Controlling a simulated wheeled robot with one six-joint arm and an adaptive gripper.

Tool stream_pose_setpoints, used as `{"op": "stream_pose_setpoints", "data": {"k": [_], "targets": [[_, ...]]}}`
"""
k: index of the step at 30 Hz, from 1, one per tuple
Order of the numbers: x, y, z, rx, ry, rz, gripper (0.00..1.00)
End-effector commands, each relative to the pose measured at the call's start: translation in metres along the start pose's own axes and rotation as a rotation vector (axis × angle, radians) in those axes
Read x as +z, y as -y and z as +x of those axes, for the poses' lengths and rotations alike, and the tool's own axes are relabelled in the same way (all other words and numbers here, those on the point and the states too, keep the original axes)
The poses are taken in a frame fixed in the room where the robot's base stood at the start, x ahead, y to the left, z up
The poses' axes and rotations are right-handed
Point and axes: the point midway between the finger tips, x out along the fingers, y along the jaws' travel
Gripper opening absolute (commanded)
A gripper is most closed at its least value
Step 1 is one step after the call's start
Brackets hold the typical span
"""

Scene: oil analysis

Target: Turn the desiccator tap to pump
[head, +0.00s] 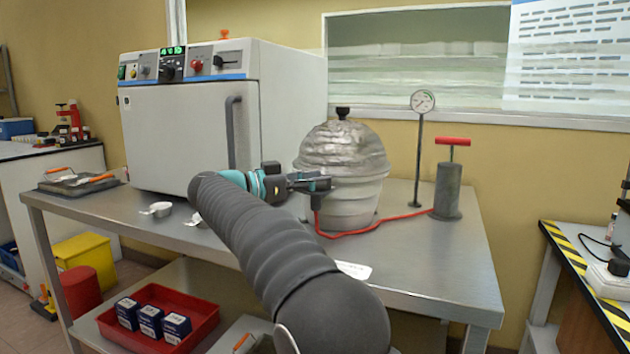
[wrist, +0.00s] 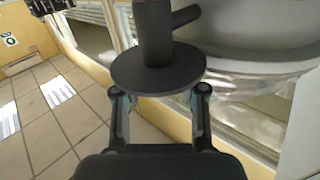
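The desiccator (head: 352,190) stands on the steel table, a pale vessel with a silvery domed lid and black knob. In the head view my gripper (head: 318,183) is level at its left front side, by the tap, which it mostly hides. In the wrist view the tap (wrist: 157,68) is a dark post with a round disc and a short side arm pointing right. My gripper (wrist: 159,98) is open, with one fingertip at each side of the disc's near edge. I cannot tell whether the fingertips touch it.
A red hose (head: 350,234) runs from below my gripper to a hand pump (head: 447,190) with a red handle. A gauge on a stand (head: 422,102) is behind. A white oven (head: 190,130) stands left. The steel table's (head: 440,262) right front is clear.

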Motion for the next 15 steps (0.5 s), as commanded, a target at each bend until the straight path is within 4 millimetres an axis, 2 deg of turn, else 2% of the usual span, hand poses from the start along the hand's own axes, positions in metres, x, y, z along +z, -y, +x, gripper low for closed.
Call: {"op": "stream_pose_setpoints", "data": {"k": [4, 7, 15], "targets": [[0.000, 0.000, -0.002, 0.000, 0.000, -0.001, 0.41], [0.001, 0.001, -0.011, -0.002, 0.000, -0.001, 0.41], [0.001, 0.001, -0.062, -0.005, 0.000, 0.000, 0.41]]}}
